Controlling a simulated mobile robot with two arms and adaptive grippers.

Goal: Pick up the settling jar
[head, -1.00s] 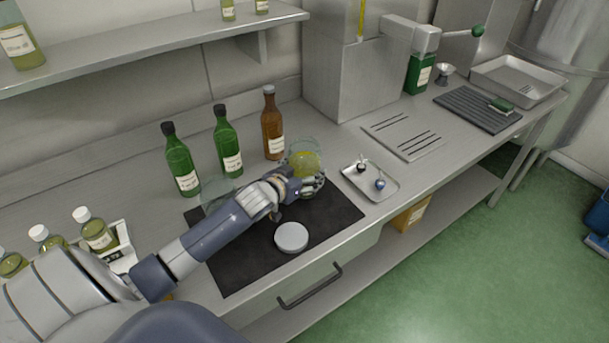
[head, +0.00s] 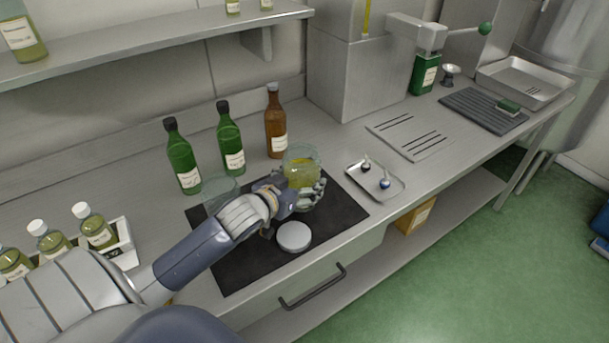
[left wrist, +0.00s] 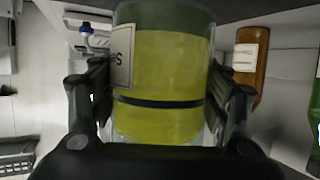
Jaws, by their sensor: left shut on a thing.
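The settling jar (head: 301,170) is clear glass with yellow-green liquid, at the back right of the black mat (head: 343,208). In the left wrist view the jar (left wrist: 165,70) fills the middle, with a dark line across the liquid and a white label partly in view. My left gripper (head: 307,192) is shut on the jar, with its fingers (left wrist: 160,100) on both sides of it. The jar looks upright. I cannot tell whether its base touches the mat. My right gripper is not in view.
A grey round lid (head: 294,236) lies on the mat in front of the gripper. An empty glass vessel (head: 219,191) stands left of the jar. A brown bottle (head: 275,125) and green bottles (head: 230,142) stand behind. A small tray (head: 398,192) lies to the right.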

